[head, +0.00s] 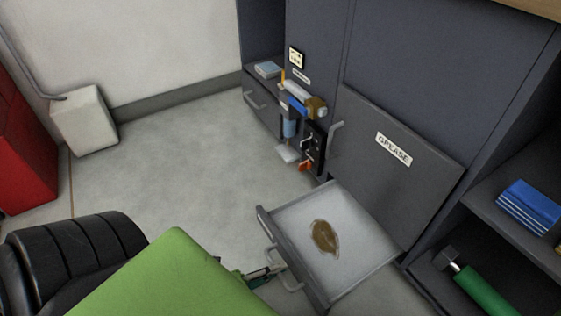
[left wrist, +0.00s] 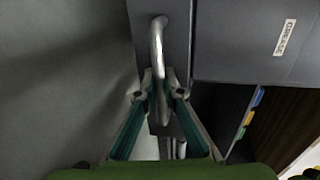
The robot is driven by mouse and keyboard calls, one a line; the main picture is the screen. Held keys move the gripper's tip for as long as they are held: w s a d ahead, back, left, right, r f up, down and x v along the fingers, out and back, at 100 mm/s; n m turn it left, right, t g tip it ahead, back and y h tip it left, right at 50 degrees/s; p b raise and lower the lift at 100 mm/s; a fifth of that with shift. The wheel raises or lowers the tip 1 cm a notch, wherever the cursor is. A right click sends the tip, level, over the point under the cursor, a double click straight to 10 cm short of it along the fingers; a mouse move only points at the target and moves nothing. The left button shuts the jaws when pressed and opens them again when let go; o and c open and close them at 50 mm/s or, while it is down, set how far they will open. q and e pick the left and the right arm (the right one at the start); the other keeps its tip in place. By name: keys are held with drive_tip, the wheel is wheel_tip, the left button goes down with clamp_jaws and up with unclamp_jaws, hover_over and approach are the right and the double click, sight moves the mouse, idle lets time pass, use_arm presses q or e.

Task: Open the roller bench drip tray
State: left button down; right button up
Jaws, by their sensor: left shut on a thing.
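The drip tray (head: 365,240) stands pulled out of the dark bench at floor height, with a brown stain (head: 324,237) on its pale bottom. Its front carries a pale bar handle (head: 290,283). My left gripper (head: 275,270) is at this front, partly hidden by my green arm cover. In the left wrist view, the teal fingers (left wrist: 160,92) are shut on the handle (left wrist: 157,45), one on each side of the bar. My right gripper is in neither view.
A grey door labelled GREASE (head: 393,149) stands above the tray. Hanging tools (head: 297,115) are at the cabinet to its left. Right shelves hold blue cloths (head: 528,208) and a green cylinder (head: 485,292). A red cabinet (head: 22,150) is far left. The floor (head: 190,165) between is clear.

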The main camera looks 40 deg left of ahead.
use_arm(q)
drive_tip(key=c, duration=2.2)
unclamp_jaws()
drive_tip(key=shift+o, duration=0.2)
drive_tip(key=v, duration=1.2)
drive_tip(key=shift+d, duration=0.1)
